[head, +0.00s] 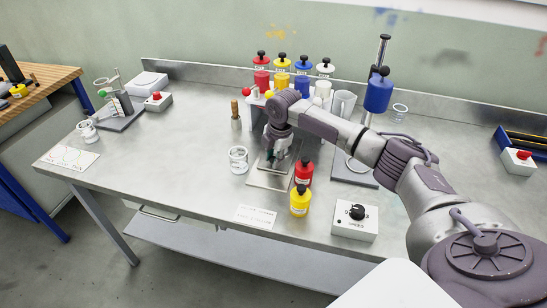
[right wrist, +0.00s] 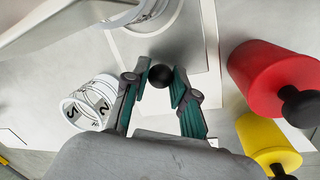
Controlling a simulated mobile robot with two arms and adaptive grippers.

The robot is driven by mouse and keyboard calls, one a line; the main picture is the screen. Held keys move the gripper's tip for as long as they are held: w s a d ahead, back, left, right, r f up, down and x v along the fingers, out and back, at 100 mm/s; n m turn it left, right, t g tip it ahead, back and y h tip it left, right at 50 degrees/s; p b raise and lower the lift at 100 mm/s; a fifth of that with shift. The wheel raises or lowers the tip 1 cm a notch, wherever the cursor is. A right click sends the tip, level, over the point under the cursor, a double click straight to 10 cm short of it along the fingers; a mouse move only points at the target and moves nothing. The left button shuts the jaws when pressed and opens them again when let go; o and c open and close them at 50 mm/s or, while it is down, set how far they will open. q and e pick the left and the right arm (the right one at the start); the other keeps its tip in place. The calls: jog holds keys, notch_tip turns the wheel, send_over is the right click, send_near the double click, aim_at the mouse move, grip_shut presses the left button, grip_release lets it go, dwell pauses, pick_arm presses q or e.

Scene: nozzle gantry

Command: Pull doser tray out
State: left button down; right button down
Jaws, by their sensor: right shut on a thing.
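The doser (head: 249,107) stands at the back middle of the bench, with red, blue, yellow and white bottles above it. A flat pale metal plate, seemingly the doser tray (head: 262,183), lies in front of it. It also shows under the fingers in the right wrist view (right wrist: 196,58). My right gripper (head: 275,158) is low over this plate. In the right wrist view its fingers are closed around a small black ball knob (right wrist: 160,75). How the knob joins the tray is hidden. My left gripper is not in view.
A red bottle (head: 304,172) and a yellow bottle (head: 299,201) stand close right of the gripper. A glass beaker (head: 238,160) stands close on its left. A dial box (head: 355,220) and a white card (head: 255,216) lie near the front edge. The bench left of the beaker is clear.

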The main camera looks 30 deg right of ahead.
jog(key=shift+s, duration=0.1)
jog(key=s+a+p, duration=0.2)
jog(key=p, duration=0.1)
jog(key=s+a+p, duration=0.2)
jog(key=a+p, duration=0.1)
jog(key=s+a+p, duration=0.2)
jog(key=a+p, duration=0.1)
jog(key=shift+s+r, duration=0.2)
jog(key=shift+s, duration=0.15)
jog(key=shift+s+a+f, duration=0.2)
jog(key=shift+s+a, duration=0.1)
jog(key=shift+a, duration=0.05)
jog(key=c, duration=1)
grip_release()
jog(key=shift+o, duration=0.3)
